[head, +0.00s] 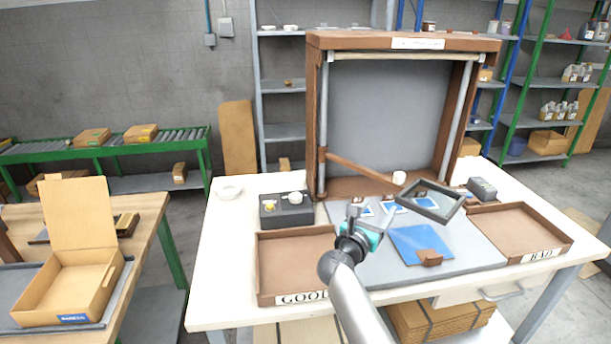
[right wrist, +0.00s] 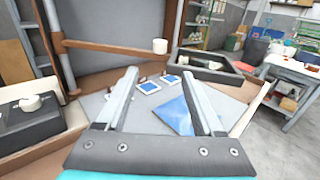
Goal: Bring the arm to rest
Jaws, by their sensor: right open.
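My right gripper (head: 358,214) is over the middle of the work table (head: 225,262), above the grey mat (head: 470,255). In the right wrist view its two fingers (right wrist: 158,75) stand apart with nothing between them. A small brown block (head: 429,258), possibly the brush, lies at the front edge of a blue sheet (head: 415,238). The blue sheet also shows beyond the fingers in the right wrist view (right wrist: 172,116). Several small blue-and-white pieces (head: 390,208) lie on the mat beyond the gripper. My left gripper is not in view.
An open tray marked GOOD (head: 294,297) is left of my arm; one marked BAD (head: 520,232) is at the right. A dark box (head: 287,213) stands behind the GOOD tray. A wooden bar (head: 358,170) juts from the tall frame (head: 313,120). A dark rectangular frame (head: 432,215) stands right of the gripper.

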